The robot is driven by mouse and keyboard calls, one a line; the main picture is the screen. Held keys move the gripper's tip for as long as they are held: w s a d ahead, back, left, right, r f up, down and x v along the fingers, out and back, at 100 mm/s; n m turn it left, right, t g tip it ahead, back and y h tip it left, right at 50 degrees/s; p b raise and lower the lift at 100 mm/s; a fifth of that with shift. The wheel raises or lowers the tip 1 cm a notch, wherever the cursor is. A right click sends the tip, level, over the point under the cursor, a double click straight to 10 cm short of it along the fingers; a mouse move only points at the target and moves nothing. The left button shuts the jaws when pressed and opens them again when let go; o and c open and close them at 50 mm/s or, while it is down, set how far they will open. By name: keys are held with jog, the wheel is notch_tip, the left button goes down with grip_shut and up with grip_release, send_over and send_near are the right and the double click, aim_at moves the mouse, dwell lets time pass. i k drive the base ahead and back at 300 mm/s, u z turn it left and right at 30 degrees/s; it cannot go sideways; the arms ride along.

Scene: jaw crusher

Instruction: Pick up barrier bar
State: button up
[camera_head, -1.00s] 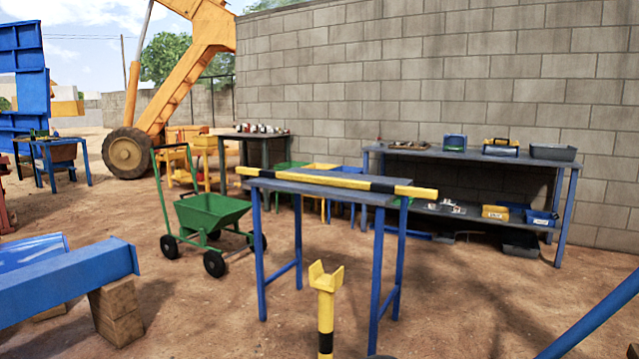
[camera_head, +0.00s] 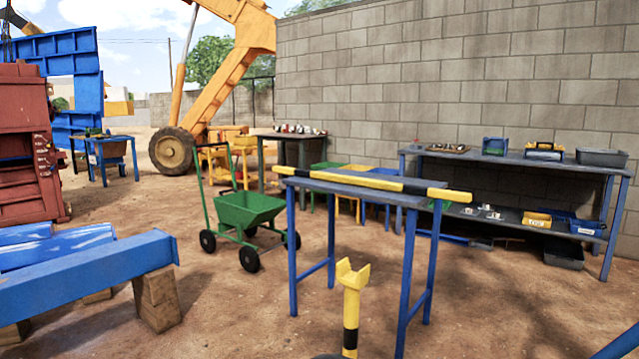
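The barrier bar (camera_head: 372,181) is a long yellow and black striped bar. It lies flat across the top of a narrow grey table (camera_head: 340,188) with blue legs, and its right end sticks out past the table edge. A yellow and black post (camera_head: 351,310) with a forked yellow top stands in front of the table, and its fork is empty. My gripper is not in view.
A green cart (camera_head: 248,212) stands left of the table. Blue beams on wooden blocks (camera_head: 157,298) lie at the lower left. A long workbench (camera_head: 520,160) with boxes stands along the block wall.

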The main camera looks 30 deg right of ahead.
aim_at(459, 197)
jog(key=u, duration=0.05)
jog(key=i, duration=2.85)
jog(key=z, duration=2.3)
jog(key=i, duration=0.6)
